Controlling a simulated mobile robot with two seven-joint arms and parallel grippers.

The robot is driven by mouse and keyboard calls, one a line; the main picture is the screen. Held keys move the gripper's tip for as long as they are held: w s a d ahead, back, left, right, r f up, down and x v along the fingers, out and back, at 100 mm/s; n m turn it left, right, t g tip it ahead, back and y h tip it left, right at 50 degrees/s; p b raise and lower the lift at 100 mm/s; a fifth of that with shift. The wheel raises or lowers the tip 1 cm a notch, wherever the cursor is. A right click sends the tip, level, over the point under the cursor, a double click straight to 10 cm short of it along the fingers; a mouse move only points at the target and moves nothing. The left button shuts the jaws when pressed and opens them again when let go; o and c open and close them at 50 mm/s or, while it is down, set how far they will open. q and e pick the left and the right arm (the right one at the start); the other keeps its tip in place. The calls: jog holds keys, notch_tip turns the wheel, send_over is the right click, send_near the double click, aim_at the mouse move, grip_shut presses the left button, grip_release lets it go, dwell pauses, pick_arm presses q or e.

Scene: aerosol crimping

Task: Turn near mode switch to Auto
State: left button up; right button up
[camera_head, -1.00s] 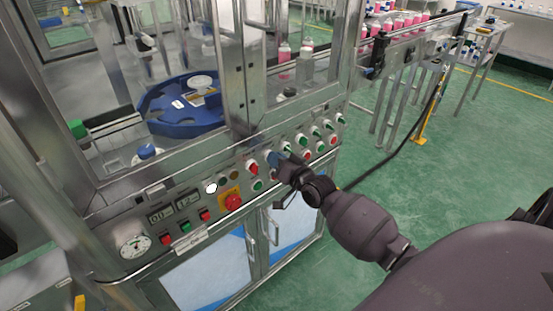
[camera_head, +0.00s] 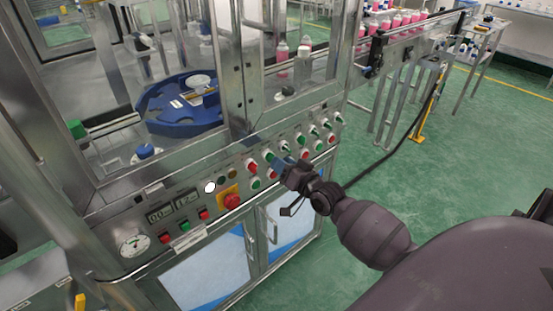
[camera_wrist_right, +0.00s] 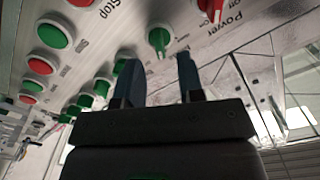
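The control panel (camera_head: 222,180) runs along the front of the metal machine. A green rotary switch (camera_head: 269,156) on its upper row shows just beyond my right gripper (camera_head: 281,166). In the right wrist view the same green knob (camera_wrist_right: 158,41) sits ahead of the gap between the fingers of the gripper (camera_wrist_right: 160,78), apart from them. The fingers are spread, with nothing between them. A red power switch (camera_wrist_right: 212,9) is to the right of the knob. I cannot read the green knob's label or setting. My left gripper is not in view.
A red emergency stop (camera_head: 231,201) on a yellow plate and several red and green buttons share the panel. A blue turntable (camera_head: 181,108) is inside the machine. Cabinet door handles (camera_head: 273,229) stick out below. Green floor (camera_head: 420,185) is open to the right.

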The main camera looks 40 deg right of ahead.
jog(key=s, duration=0.7)
jog(key=shift+d, duration=0.3)
jog(key=shift+s, duration=0.1)
jog(key=s+a+f+n+g, duration=0.3)
jog(key=s+a+f, duration=0.3)
jog(key=s, duration=0.3)
jog(key=s+a+f+n+g+h, duration=0.1)
jog(key=s+a+f+n+g, duration=0.2)
jog(key=s+a+f, duration=0.3)
jog(key=s+f+g, duration=0.1)
jog(key=s+f, duration=0.1)
jog(key=s, duration=0.2)
jog(key=shift+s+f+h, duration=0.15)
jog(key=shift+s+h, duration=0.1)
jog(key=shift+h, duration=0.05)
dwell(0.9)
